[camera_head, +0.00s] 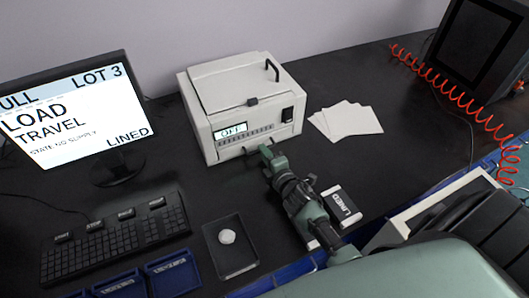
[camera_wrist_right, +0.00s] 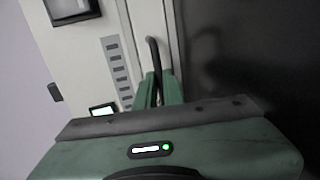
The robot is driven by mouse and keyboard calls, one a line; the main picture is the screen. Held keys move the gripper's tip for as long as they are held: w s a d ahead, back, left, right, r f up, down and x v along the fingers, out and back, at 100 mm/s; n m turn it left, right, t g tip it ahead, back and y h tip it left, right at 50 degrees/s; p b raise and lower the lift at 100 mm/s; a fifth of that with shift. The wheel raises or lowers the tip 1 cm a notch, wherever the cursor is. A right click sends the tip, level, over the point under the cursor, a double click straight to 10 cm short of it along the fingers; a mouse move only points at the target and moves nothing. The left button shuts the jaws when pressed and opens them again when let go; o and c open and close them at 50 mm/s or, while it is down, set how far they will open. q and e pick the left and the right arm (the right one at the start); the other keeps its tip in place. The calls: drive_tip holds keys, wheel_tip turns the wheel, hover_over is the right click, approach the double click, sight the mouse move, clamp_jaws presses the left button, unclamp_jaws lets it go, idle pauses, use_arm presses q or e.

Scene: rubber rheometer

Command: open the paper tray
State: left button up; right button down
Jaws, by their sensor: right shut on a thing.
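The white printer-like machine (camera_head: 240,105) stands at the back of the dark bench, with a small display reading OFF. Its paper tray (camera_head: 228,153) is the low front panel, which also shows in the wrist view (camera_wrist_right: 148,20). A dark bar handle (camera_wrist_right: 152,52) stands out from that panel. My right gripper (camera_head: 263,151) is at the machine's lower front, and in the wrist view its green fingers (camera_wrist_right: 158,90) are shut on the handle. The fingers hide part of the handle. I cannot tell whether the tray stands slightly out. My left gripper is not in view.
White sheets (camera_head: 346,119) lie right of the machine. A box marked LINED (camera_head: 342,206) lies right of my arm. Bare bench lies before the machine.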

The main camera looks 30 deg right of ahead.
idle(0.6)
drive_tip(key=v, duration=0.2)
drive_tip(key=f+v, duration=0.1)
drive_tip(key=v, duration=0.2)
drive_tip(key=c, duration=1.5)
unclamp_jaws()
drive_tip(key=shift+w, duration=0.1)
drive_tip(key=shift+c, duration=0.2)
drive_tip(key=shift+r, duration=0.1)
